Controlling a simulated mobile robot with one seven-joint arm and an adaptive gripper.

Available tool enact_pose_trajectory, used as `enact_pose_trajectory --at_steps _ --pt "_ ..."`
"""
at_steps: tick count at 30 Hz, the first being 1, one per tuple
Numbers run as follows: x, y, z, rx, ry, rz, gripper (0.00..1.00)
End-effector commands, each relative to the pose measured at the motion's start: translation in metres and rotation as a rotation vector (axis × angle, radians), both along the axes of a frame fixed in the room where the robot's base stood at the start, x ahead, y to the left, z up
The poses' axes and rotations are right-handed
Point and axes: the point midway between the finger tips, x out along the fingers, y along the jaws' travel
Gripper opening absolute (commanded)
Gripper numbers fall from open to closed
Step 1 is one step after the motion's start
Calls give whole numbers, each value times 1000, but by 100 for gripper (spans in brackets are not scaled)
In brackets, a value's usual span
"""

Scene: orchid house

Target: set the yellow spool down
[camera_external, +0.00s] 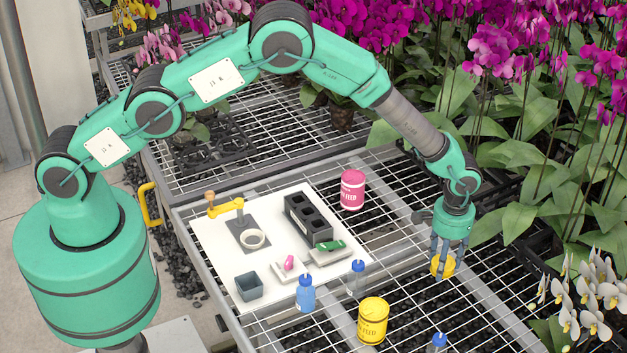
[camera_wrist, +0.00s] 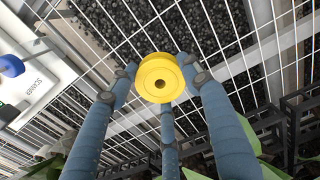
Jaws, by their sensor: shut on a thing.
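The yellow spool (camera_external: 442,266) is in my gripper (camera_external: 440,262), over the right part of the white wire bench. In the wrist view the spool (camera_wrist: 160,78) shows its round face and dark centre hole, with the blue-grey fingers of my gripper (camera_wrist: 158,85) closed around it. The fingers cover part of its sides. Wire mesh (camera_wrist: 215,60) and dark gravel show beneath it. I cannot tell whether the spool touches the mesh or hangs just above it.
Left of my gripper stand a yellow tin (camera_external: 372,321), a pink tin (camera_external: 352,190) and blue bottles (camera_external: 306,294). A white board (camera_external: 215,262) holds a black block (camera_external: 309,220) and small items. Orchid leaves (camera_external: 510,205) crowd the right. Bare mesh lies around the gripper.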

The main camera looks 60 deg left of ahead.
Motion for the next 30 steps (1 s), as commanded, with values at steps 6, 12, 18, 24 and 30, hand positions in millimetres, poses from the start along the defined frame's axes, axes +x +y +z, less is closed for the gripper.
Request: enact_pose_trajectory --at_steps 6,12,18,24,30 --pt "0 0 0 0 0 0 26" --pt "-1 1 -10 2 2 0 26" --pt "0 1 -36 1 2 0 26" --pt "0 1 -56 0 0 0 26" --pt "0 0 -59 0 -1 0 26"
